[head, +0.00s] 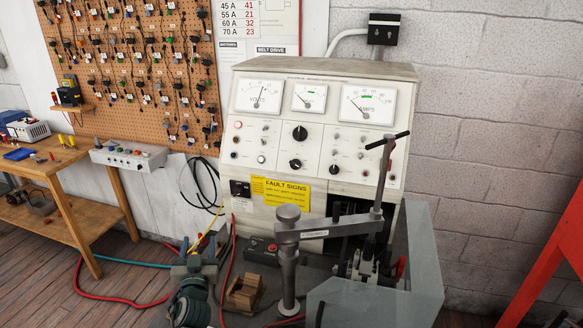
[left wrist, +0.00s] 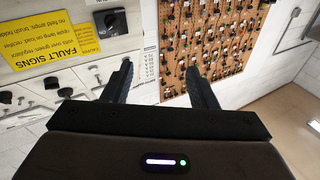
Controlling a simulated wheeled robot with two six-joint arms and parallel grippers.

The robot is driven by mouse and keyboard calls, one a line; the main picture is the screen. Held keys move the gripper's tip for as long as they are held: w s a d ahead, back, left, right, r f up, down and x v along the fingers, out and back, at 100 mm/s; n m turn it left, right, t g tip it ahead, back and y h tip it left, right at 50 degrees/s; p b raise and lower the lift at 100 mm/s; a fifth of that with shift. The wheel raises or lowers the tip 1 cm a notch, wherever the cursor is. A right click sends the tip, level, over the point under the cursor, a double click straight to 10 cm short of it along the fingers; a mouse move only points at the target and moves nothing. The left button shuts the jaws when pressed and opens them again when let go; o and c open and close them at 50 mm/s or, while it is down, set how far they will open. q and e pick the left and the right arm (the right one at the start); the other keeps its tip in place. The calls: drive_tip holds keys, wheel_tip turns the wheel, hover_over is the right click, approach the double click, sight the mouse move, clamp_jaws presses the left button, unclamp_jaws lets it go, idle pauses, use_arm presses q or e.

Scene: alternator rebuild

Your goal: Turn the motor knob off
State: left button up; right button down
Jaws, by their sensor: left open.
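A black rotary switch on a square plate (head: 240,188) sits low on the left of the tester's front, beside the yellow fault sign. It shows upside down in the left wrist view (left wrist: 110,20), left of my fingers. Two more black knobs sit mid-panel: an upper one (head: 300,132) and a lower one (head: 295,164). I cannot read which is labelled motor. My left gripper (head: 197,247) is low in front of the tester, below and left of the switch. In its wrist view (left wrist: 157,70) the two dark fingers are apart with nothing between them. My right gripper is not seen.
The tester (head: 325,75) has gauges on top. A wooden workbench (head: 60,165) is at left.

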use_arm(q)
drive_tip(key=w+d+r+m+t+h, duration=0.2)
drive_tip(key=w+d+r+m+h, duration=0.4)
drive_tip(key=d, duration=0.3)
drive_tip(key=m+g+h, duration=0.3)
drive_tip(key=m+h, duration=0.2)
drive_tip(key=h, duration=0.4)
approach(294, 166)
drive_tip(key=x, duration=0.7)
drive_tip(key=shift+w+f, duration=0.1)
drive_tip(key=shift+w, duration=0.1)
drive_tip(key=shift+x, duration=1)
drive_tip(key=shift+a, duration=0.1)
